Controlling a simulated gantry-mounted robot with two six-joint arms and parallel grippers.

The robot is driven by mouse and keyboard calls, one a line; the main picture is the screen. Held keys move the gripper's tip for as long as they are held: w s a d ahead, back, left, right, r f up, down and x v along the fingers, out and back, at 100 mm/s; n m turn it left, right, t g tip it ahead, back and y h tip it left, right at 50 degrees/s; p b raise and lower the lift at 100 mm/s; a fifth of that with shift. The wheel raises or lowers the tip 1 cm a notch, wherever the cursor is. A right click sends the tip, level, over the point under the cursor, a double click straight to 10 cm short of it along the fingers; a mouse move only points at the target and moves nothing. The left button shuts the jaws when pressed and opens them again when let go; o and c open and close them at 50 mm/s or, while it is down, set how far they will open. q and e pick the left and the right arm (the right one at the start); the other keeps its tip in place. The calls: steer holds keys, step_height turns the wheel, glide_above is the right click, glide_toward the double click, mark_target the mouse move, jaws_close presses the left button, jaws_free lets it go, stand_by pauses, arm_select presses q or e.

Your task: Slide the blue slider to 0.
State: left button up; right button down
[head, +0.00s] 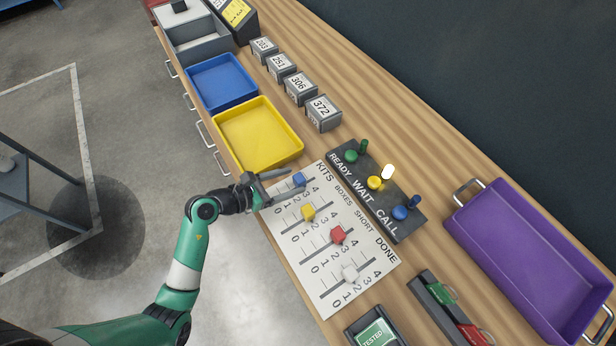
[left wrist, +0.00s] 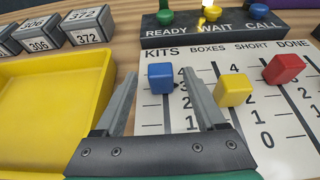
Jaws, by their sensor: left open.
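The blue slider (head: 299,180) is a small cube knob on the KITS track of the white panel (head: 341,290), near its upper end. In the left wrist view the blue slider (left wrist: 161,78) sits beside the 3 and 4 marks. My left gripper (head: 293,178) is open over the KITS track, its fingers pointing up the track. In the left wrist view the blue slider shows between and just beyond the fingertips (left wrist: 161,88); I cannot tell whether they touch it. The KITS 0 mark is hidden in the left wrist view. My right gripper is not in view.
Yellow (head: 308,212), red (head: 338,235) and white (head: 350,273) sliders stand on the neighbouring tracks. The READY WAIT CALL switch box (head: 345,172) lies behind the panel. A yellow tray (head: 228,125) is to the left, and a purple crate (head: 471,229) to the right.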

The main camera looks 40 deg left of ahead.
mark_target(308, 180)
arm_select(q)
steer(key=b+x, duration=0.1)
steer(key=x, duration=0.4)
steer(key=shift+w+d+f+b, duration=0.1)
steer(key=shift+w+f+b, duration=0.1)
steer(key=shift+b, duration=0.1)
steer(key=shift+w+d, duration=0.15)
steer(key=shift+w, duration=0.4)
steer(key=shift+c, duration=0.3)
jaws_close()
